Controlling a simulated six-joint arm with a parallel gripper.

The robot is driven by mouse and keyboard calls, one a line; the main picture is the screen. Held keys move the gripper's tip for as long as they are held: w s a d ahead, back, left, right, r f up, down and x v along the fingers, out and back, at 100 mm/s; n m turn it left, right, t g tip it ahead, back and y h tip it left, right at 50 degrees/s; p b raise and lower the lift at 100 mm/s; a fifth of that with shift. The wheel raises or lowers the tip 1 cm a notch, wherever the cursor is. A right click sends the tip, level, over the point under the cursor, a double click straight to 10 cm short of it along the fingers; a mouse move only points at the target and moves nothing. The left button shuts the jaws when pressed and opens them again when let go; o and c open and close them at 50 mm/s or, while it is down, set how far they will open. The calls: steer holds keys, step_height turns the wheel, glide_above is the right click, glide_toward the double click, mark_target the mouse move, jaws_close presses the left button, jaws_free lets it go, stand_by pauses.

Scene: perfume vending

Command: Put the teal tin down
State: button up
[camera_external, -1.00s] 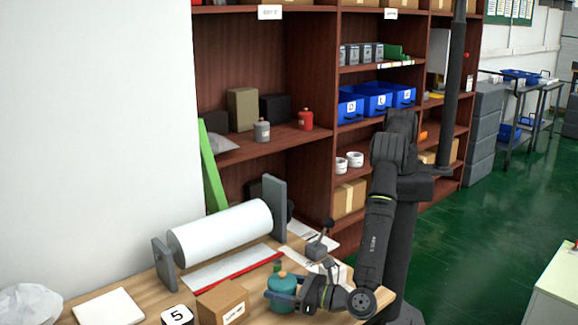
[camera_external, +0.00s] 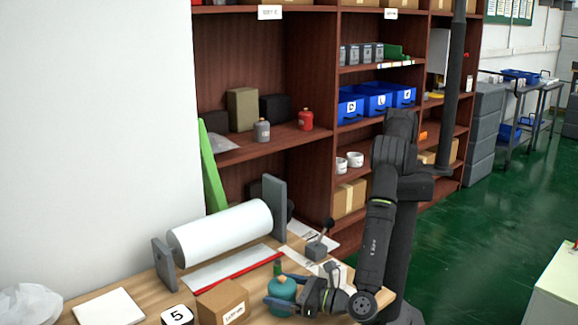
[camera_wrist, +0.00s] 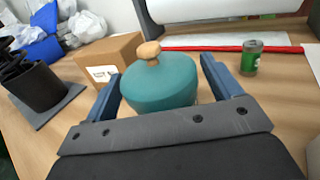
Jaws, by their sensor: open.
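The teal tin (camera_external: 282,294) stands upright on the wooden table, and its round wooden knob shows on top. In the wrist view the teal tin (camera_wrist: 162,83) sits between the two blue fingers of my gripper (camera_wrist: 160,95). A gap shows between the tin and the right finger; the left finger is close to its side. My gripper (camera_external: 283,292) is open around the tin, low over the table. The tin's base is partly hidden by the gripper body in the wrist view.
A cardboard box (camera_wrist: 110,56) stands just left of the tin. A small green can (camera_wrist: 251,57) stands to the right, near a red strip (camera_wrist: 215,48). A paper roll (camera_external: 222,232) lies behind. A dark cup (camera_wrist: 38,88) is at the left.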

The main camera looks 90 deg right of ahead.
mark_target(286, 280)
steer(key=v, duration=1.1)
steer(key=shift+s+a, duration=0.15)
steer(key=shift+s, duration=0.15)
steer(key=shift+w, duration=0.1)
steer(key=x, duration=1.1)
steer(key=shift+w, duration=0.45)
steer(key=shift+r, duration=1.8)
steer(key=shift+s, duration=0.1)
